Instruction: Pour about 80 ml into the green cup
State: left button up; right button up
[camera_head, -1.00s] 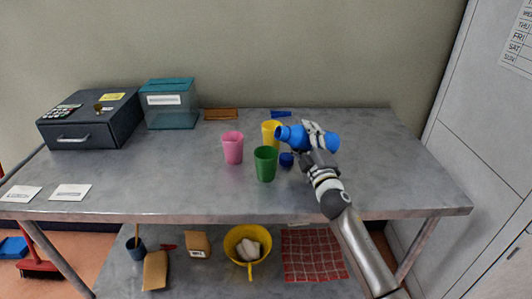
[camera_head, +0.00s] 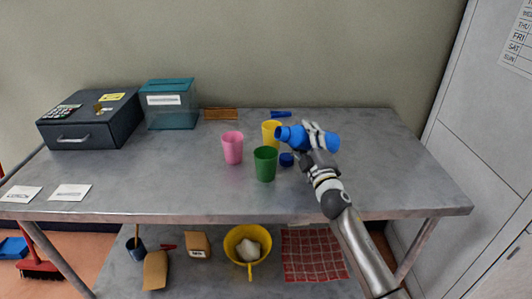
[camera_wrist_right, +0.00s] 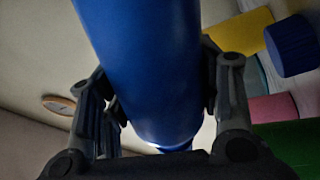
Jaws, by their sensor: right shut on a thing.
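My right gripper (camera_head: 318,139) is shut on a blue bottle (camera_head: 292,136), held tilted nearly on its side above the table with its narrow end to the left. The bottle (camera_wrist_right: 150,60) fills the middle of the right wrist view between the fingers. The green cup (camera_head: 265,165) stands upright on the table, below and left of the bottle's mouth. No stream of liquid shows, and I cannot see the cup's contents. My left gripper is not in view.
A yellow cup (camera_head: 270,132) stands behind the green cup and a pink cup (camera_head: 232,148) to its left. A clear box (camera_head: 172,112) and a dark cash box (camera_head: 92,122) stand back left. The table's front is mostly clear.

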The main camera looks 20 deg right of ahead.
aim_at(304, 131)
jog(key=shift+r, duration=0.1)
dwell(0.5)
